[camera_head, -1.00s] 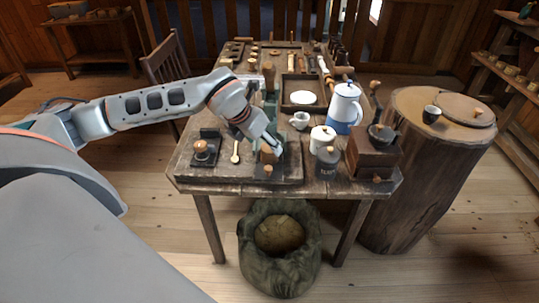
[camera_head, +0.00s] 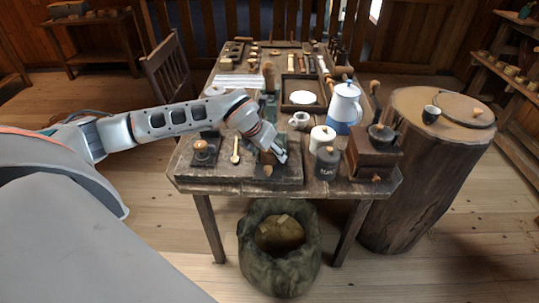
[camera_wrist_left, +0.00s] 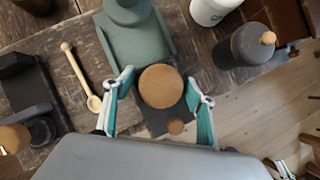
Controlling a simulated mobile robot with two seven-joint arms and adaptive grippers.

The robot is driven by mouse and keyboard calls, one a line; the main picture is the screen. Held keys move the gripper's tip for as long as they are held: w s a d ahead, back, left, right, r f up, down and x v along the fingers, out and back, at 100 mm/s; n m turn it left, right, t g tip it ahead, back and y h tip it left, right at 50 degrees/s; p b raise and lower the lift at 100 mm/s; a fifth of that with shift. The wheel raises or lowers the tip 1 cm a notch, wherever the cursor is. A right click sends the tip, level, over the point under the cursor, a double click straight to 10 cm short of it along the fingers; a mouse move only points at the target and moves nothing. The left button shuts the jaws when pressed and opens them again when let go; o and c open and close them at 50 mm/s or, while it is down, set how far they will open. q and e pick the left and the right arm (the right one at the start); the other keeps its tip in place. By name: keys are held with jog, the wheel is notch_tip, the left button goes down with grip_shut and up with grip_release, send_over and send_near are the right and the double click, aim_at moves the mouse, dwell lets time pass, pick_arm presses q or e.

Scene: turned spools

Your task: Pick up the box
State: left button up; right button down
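Which thing the task calls the box is not clear. A brown wooden box-shaped grinder (camera_head: 366,158) with a dark bowl on top stands at the table's right front corner. My left gripper (camera_head: 281,157) is over the table's front middle, left of the grinder and apart from it. In the left wrist view its two fingers (camera_wrist_left: 160,92) are spread, one on each side of a round wooden top (camera_wrist_left: 161,86) above a dark base. Gaps show on both sides. A white and teal piece (camera_wrist_left: 283,169), perhaps part of my right gripper, shows at the lower right edge; its state is unclear.
A dark canister (camera_head: 327,164), a white canister (camera_head: 321,139) and a blue-white pot (camera_head: 344,106) stand right of the gripper. A wooden spoon (camera_wrist_left: 82,80) and a green device (camera_wrist_left: 136,38) lie close by. A sack (camera_head: 254,262) stands below the table's front.

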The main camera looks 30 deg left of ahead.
pick_arm(q)
jog(key=c, duration=0.9)
jog(key=shift+r, duration=0.15)
